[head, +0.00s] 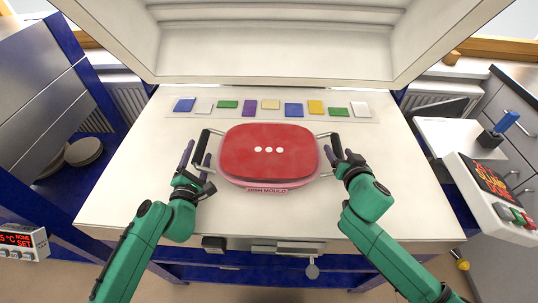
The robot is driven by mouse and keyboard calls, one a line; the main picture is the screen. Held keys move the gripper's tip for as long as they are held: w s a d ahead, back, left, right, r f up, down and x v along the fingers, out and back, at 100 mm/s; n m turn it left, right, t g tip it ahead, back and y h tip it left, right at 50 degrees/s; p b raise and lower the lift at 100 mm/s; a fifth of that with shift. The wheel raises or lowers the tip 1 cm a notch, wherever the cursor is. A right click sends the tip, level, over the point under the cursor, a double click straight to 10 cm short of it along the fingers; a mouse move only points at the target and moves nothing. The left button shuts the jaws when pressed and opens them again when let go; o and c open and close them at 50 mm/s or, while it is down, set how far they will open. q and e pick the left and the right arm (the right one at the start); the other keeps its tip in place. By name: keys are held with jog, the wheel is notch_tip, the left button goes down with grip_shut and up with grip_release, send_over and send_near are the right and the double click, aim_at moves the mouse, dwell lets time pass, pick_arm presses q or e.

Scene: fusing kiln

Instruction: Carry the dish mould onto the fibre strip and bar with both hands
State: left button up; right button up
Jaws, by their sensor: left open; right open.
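My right gripper (340,156) is open at the right handle (334,140). Neither grip is closed. I cannot clearly make out a separate fibre strip or bar.
A pale strip (215,117) with several coloured glass tiles lies behind the mould. The raised kiln lid (270,55) stands over the back. The bed (130,190) is clear at both sides. A control box (490,190) stands at the right.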

pick_arm(q)
jog(key=shift+w, duration=0.65)
pick_arm(e)
jog(key=shift+w+f, duration=0.2)
jog(key=shift+w, duration=0.4)
pick_arm(q)
jog(key=shift+r, duration=0.1)
jog(key=shift+c, duration=0.2)
pick_arm(e)
jog(key=shift+c, duration=0.3)
pick_arm(q)
grip_shut()
pick_arm(e)
jog(key=shift+a, duration=0.1)
grip_shut()
pick_arm(q)
jog(key=shift+d+r, duration=0.1)
jog(key=shift+d, duration=0.1)
pick_arm(e)
jog(key=shift+a, duration=0.15)
